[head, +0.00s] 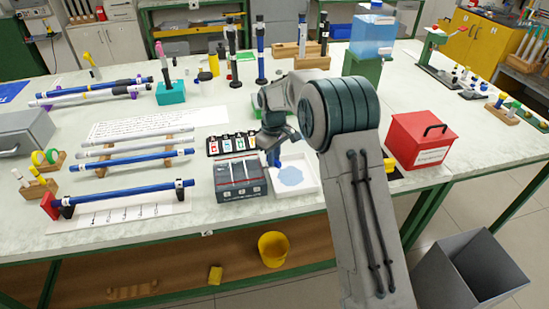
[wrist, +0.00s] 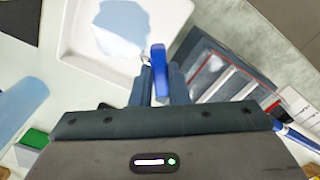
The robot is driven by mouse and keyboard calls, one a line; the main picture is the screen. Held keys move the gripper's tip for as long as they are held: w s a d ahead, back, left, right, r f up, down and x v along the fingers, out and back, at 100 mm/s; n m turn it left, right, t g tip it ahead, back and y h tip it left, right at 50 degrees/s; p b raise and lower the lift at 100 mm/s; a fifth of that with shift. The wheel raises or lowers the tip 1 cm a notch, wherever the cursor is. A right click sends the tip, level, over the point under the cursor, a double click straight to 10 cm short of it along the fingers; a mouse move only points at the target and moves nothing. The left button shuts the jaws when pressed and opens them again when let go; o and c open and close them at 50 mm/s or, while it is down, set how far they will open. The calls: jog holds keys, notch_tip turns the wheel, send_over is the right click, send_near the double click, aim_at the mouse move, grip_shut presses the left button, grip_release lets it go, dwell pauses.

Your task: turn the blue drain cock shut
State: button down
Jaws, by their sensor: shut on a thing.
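The blue drain cock (wrist: 158,62) shows in the wrist view as a narrow blue lever between my two fingers. My gripper (wrist: 158,85) is shut on it, and the lever's end sticks out past the fingertips. In the head view the blue cock (head: 273,157) is a small upright blue shape below my gripper (head: 275,146), at the left back corner of the white tray (head: 309,185). A light blue puddle (head: 291,177) lies in the tray. What the cock is mounted on is hidden by my arm and fingers.
A grey box with slots (head: 240,186) stands close left of the tray. A row of coloured cards (head: 231,143) lies behind it. A red box (head: 421,139) is to the right of my arm. A blue water tank (head: 373,36) stands at the back on a green stand.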

jog(key=m, duration=0.3)
jog(key=shift+a+m+b, duration=0.15)
jog(key=shift+m+b, duration=0.15)
jog(key=shift+s+a+r+m, duration=0.1)
jog(key=shift+a+m, duration=0.05)
jog(key=shift+m, duration=1.55)
jog(key=c, duration=1.4)
grip_release()
notch_tip(320, 180, up, 14)
jog(key=shift+b, duration=0.45)
